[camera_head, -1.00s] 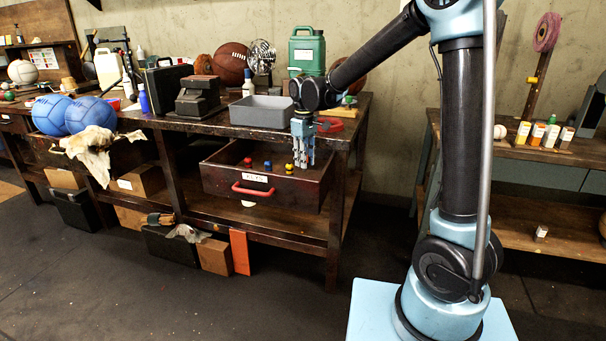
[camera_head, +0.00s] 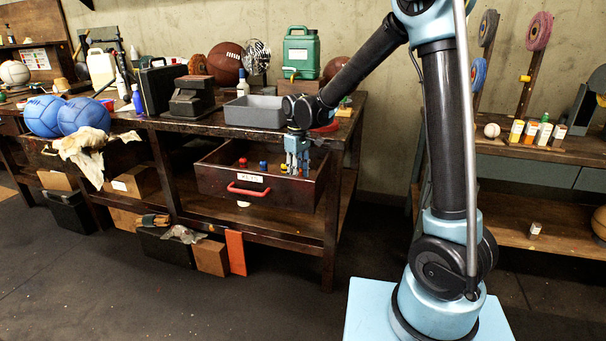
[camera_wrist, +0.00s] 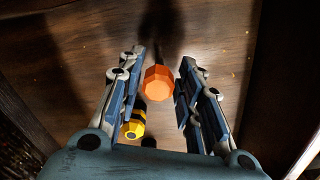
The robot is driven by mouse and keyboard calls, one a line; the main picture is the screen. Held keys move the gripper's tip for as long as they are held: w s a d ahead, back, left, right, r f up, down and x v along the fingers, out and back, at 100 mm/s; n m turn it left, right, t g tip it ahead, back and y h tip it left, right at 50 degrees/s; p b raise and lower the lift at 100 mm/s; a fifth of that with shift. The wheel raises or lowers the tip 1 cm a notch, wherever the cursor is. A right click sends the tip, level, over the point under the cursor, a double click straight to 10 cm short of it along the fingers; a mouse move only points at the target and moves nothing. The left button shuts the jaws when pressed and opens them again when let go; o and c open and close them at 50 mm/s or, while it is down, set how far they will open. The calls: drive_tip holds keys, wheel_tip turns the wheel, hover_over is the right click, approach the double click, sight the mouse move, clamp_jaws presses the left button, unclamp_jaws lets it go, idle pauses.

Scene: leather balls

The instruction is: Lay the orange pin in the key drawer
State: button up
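My gripper (camera_head: 297,168) points down into the open drawer (camera_head: 222,187), at its right part. In the wrist view, an orange pin (camera_wrist: 157,81) with a faceted head is seen end-on between the fingertips of my gripper (camera_wrist: 160,84). The fingers are drawn in around it, though a thin gap seems to show on its right. Its lower end is hidden, so I cannot tell whether it touches the drawer floor. The head view does not show the pin clearly. The drawer has a red handle and a white label, too blurred to read surely.
A red pin (camera_head: 243,161) and a blue pin (camera_head: 263,165) stand in the drawer. A yellow and black pin (camera_wrist: 134,122) is close beside my left-hand finger in the wrist view. A grey tray (camera_head: 254,113) sits on the bench above. Floor before the drawer is clear.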

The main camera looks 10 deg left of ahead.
idle(0.3)
wheel_tip(320, 180, up, 12)
drive_tip(key=shift+r, duration=0.15)
idle(0.5)
drive_tip(key=s+d+m+t, duration=0.1)
drive_tip(key=s+d+m, duration=0.25)
drive_tip(key=d, duration=0.95)
drive_tip(key=s+d+m, duration=0.2)
drive_tip(key=s+d, duration=0.2)
drive_tip(key=d, duration=0.9)
drive_tip(key=s+d+f+m, duration=0.3)
drive_tip(key=s+d+f, duration=0.3)
drive_tip(key=s+d, duration=0.2)
drive_tip(key=s+d+f+m+t, duration=0.1)
drive_tip(key=s+d+f+m, duration=0.3)
drive_tip(key=s+d, duration=0.3)
drive_tip(key=shift+s+d+f, duration=0.35)
drive_tip(key=shift+d+f, duration=0.3)
drive_tip(key=shift+f, duration=0.2)
